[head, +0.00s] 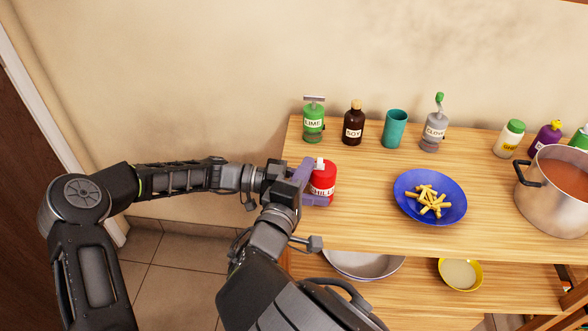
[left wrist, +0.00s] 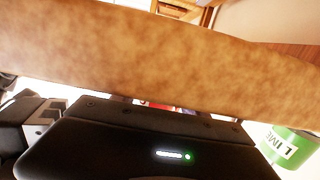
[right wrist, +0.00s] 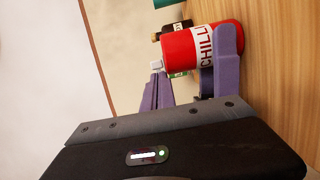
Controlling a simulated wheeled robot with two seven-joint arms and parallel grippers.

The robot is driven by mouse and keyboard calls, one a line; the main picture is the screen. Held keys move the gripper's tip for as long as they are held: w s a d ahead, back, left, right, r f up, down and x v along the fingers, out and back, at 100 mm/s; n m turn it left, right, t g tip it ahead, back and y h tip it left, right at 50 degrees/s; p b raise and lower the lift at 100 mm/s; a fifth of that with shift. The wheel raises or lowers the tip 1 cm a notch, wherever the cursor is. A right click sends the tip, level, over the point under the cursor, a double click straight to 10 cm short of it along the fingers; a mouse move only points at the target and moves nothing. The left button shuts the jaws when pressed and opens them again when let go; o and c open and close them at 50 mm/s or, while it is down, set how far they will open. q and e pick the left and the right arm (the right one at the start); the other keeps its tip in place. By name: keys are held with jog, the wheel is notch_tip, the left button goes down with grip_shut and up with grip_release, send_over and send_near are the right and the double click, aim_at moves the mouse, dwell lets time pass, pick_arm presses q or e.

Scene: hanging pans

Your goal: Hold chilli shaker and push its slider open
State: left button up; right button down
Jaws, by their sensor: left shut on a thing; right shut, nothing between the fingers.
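The red chilli shaker (head: 322,182) is upright at the left end of the wooden table, its label facing me. A white slider (head: 320,163) shows at its top. My left gripper (head: 318,200) is shut on the shaker's lower body with purple fingers. My right gripper (head: 302,173) is shut and empty, up beside the shaker's top. In the right wrist view, the shaker (right wrist: 181,51) appears sideways, and the right fingertips (right wrist: 158,76) are close to the white slider (right wrist: 157,65); I cannot tell whether they touch. In the left wrist view the fingers are hidden.
Behind stand a lime bottle (head: 313,123), a soy bottle (head: 353,123), a teal cup (head: 395,128) and a clove bottle (head: 434,131). A blue plate of fries (head: 408,212) and a steel pot (head: 545,203) are to the right. The wall is close behind.

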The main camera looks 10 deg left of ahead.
jog(key=shift+d, duration=1.25)
jog(key=shift+a, duration=0.1)
jog(key=s+a, duration=0.7)
jog(key=s, duration=0.2)
jog(key=shift+s, duration=0.35)
pick_arm(q)
jog(key=o, duration=1.5)
